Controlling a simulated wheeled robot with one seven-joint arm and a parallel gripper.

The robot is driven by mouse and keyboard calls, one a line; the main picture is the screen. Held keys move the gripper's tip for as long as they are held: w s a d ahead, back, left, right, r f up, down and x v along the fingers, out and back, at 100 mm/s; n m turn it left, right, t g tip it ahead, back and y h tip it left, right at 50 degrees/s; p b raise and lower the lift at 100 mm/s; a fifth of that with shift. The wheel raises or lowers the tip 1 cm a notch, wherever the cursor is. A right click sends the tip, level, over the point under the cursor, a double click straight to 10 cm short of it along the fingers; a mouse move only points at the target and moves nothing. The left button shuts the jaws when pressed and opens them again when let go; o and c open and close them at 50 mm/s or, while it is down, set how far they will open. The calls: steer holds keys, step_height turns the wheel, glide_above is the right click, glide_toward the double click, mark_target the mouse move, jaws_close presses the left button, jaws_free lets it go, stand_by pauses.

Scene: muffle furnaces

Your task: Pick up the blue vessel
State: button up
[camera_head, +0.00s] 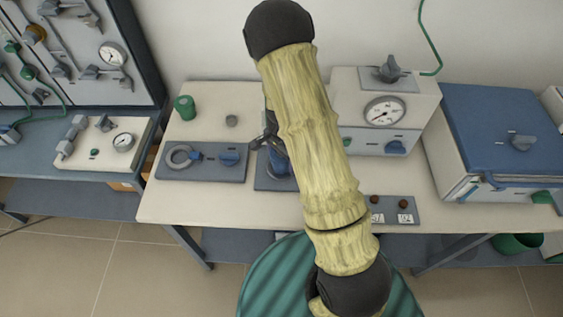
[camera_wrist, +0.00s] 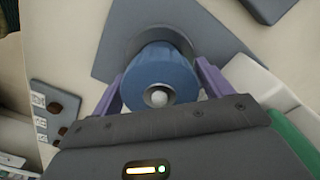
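The blue vessel (camera_wrist: 160,80) stands on a grey plate (camera_wrist: 115,45) in the wrist view, over a round darker ring. A pale round knob or ball shows in the middle of its near end. My gripper (camera_wrist: 160,70) has one purple finger on each side of the vessel. The fingers look spread, with a narrow gap at the right; contact on the left is unclear. In the head view the vessel (camera_head: 278,163) shows beside my arm, which hides part of it and most of the gripper.
A grey panel with a ring and blue handle (camera_head: 228,158) lies left. A green cup (camera_head: 185,108) and small grey cup (camera_head: 232,120) stand behind it. A gauge box (camera_head: 384,140) and blue-topped furnace (camera_head: 500,125) stand right. A panel with brown knobs (camera_head: 392,210) sits at the front.

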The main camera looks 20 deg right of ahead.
steer(key=c, duration=1)
steer(key=shift+o, duration=0.2)
steer(key=shift+r, duration=0.1)
step_height(320, 180, up, 10)
steer(key=shift+f, duration=0.1)
steer(key=shift+w, duration=0.1)
